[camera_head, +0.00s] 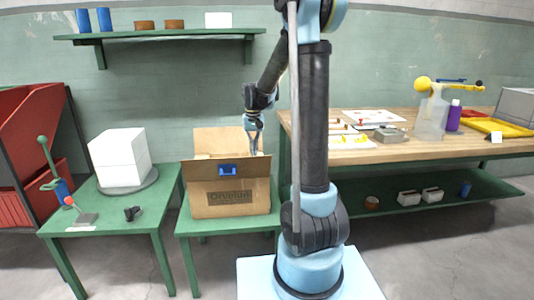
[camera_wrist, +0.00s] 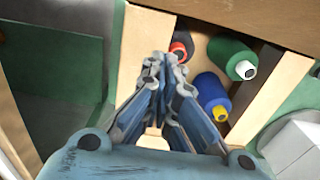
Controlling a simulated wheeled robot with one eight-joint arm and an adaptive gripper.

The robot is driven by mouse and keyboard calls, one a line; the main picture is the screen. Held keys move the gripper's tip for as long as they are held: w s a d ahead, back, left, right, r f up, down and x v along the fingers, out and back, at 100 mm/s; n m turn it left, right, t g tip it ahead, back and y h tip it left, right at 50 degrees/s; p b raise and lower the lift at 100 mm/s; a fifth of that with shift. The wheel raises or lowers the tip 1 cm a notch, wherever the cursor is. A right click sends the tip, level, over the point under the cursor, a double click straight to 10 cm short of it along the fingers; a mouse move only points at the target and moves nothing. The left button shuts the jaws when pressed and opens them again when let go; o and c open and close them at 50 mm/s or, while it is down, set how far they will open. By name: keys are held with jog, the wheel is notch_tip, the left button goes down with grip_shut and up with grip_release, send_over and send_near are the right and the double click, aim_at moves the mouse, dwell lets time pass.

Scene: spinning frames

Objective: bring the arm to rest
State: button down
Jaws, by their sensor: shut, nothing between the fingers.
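My gripper (camera_head: 254,122) hangs from my bent arm, above the right part of an open cardboard box (camera_head: 230,205). It points down and its fingers are together with nothing between them. In the wrist view the gripper (camera_wrist: 163,68) shows over the edge of the box (camera_wrist: 150,40). Inside the box lie a green spool (camera_wrist: 230,56), a blue spool (camera_wrist: 208,92) with a yellow end, and a dark spool with a red end (camera_wrist: 179,50), partly hidden by the fingers.
The box stands on a green table (camera_head: 185,226). Left of it, a second green table (camera_head: 135,225) bears a white block (camera_head: 120,158). A wooden workbench (camera_head: 430,150) with several items is at right. A green shelf (camera_head: 160,34) is on the wall above.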

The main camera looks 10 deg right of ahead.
jog(key=s+d+r+t, duration=0.3)
jog(key=s+d+r, duration=0.15)
jog(key=s, duration=0.45)
jog(key=s+d+r+t, duration=0.35)
jog(key=s+d, duration=0.25)
jog(key=s, duration=0.4)
jog(key=s+f+g, duration=0.4)
jog(key=s+f, duration=0.7)
jog(key=s, duration=0.4)
jog(key=shift+s+f, duration=0.35)
jog(key=shift+s, duration=0.05)
